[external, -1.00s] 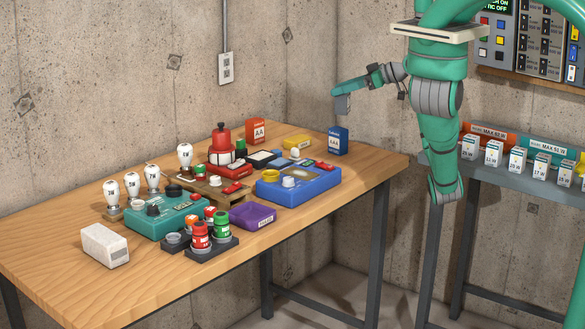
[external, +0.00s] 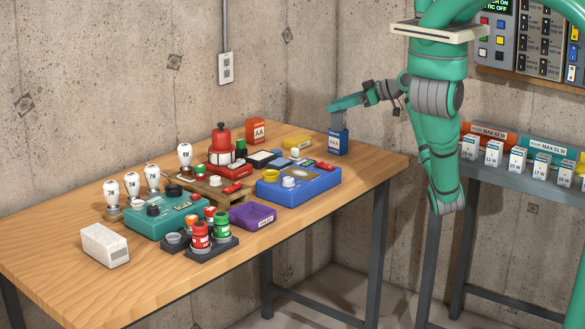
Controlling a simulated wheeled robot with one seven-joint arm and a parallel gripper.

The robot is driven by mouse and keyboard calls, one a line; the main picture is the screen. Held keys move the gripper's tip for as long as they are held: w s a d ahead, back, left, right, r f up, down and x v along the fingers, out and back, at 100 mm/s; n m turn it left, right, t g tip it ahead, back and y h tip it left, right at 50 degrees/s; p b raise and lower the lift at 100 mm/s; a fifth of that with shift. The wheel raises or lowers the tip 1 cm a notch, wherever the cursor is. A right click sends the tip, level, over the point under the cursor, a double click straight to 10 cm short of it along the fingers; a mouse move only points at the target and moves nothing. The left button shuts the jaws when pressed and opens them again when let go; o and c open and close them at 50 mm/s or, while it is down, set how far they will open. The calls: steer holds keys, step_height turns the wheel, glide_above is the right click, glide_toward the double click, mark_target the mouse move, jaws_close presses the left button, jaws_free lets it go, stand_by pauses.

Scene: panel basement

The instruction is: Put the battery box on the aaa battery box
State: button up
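A blue box labelled AAA (external: 338,143) stands upright near the far right corner of the wooden table. A red-orange box labelled AA (external: 257,132) stands upright to its left, towards the back. My gripper (external: 337,124) is right above the AAA box, with its grey fingers at or just over the box's top. I cannot tell whether they touch it. The fingers are small and seen from the side, so their opening and anything between them cannot be made out.
A blue device (external: 299,186), a purple box (external: 253,215), a teal device (external: 166,217) and a red lantern-like object (external: 222,146) crowd the table (external: 72,282). The table's right corner is clear. A concrete wall stands behind.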

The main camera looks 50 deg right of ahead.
steer(key=o, duration=0.4)
steer(key=shift+c, duration=0.2)
steer(key=shift+r, duration=0.1)
steer(key=v, duration=1.2)
steer(key=shift+w+d, duration=0.1)
steer(key=shift+d, duration=0.05)
